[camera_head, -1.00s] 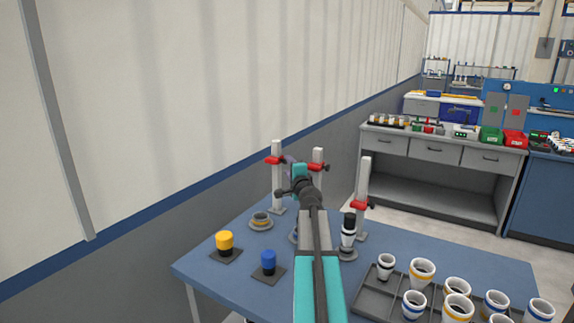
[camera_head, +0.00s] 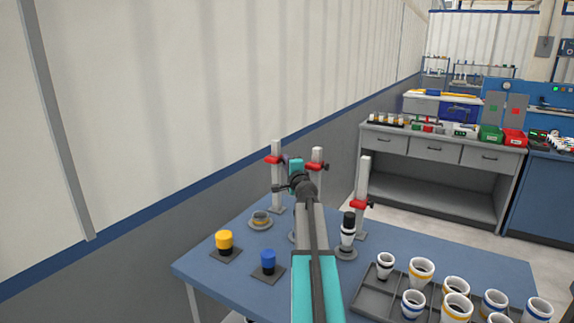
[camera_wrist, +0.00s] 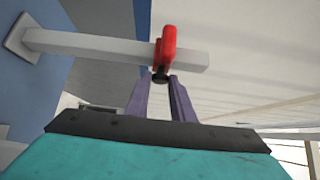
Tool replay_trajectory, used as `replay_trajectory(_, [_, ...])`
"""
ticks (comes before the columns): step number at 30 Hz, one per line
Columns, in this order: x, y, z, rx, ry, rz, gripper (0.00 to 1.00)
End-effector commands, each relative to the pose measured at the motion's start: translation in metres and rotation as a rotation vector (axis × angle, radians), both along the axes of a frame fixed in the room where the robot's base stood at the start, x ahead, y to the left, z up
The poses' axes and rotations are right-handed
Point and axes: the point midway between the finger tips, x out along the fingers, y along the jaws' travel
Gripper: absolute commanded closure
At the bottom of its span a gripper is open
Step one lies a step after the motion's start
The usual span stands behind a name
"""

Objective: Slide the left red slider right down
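The left red slider (camera_head: 271,160) sits high on the left upright post (camera_head: 277,190) in the head view. In the wrist view the red slider (camera_wrist: 168,45) is around the pale post (camera_wrist: 100,46), near its top end, with a black knob (camera_wrist: 160,76) facing me. My gripper (camera_head: 286,160) is at the slider's right in the head view. In the wrist view the two purple fingers of my gripper (camera_wrist: 161,80) stand apart, with the knob between or just beyond their tips. Whether they touch the knob cannot be told.
The middle post has a red slider (camera_head: 317,167) high up; the right post's red slider (camera_head: 362,204) sits lower. A black-topped white pipe stack (camera_head: 348,230) stands nearby. Yellow (camera_head: 224,240) and blue (camera_head: 268,260) capped pieces stand front left. A grey tray (camera_head: 372,301) holds several cups.

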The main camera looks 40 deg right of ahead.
Motion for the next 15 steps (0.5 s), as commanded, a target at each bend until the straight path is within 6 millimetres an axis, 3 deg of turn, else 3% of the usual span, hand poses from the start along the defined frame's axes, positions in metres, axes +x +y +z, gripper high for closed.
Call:
replay_trajectory(3, [0.000,0.000,0.000,0.000,0.000,0.000,1.00])
replay_trajectory(15, [0.000,0.000,-0.012,0.001,0.001,-0.001,1.00])
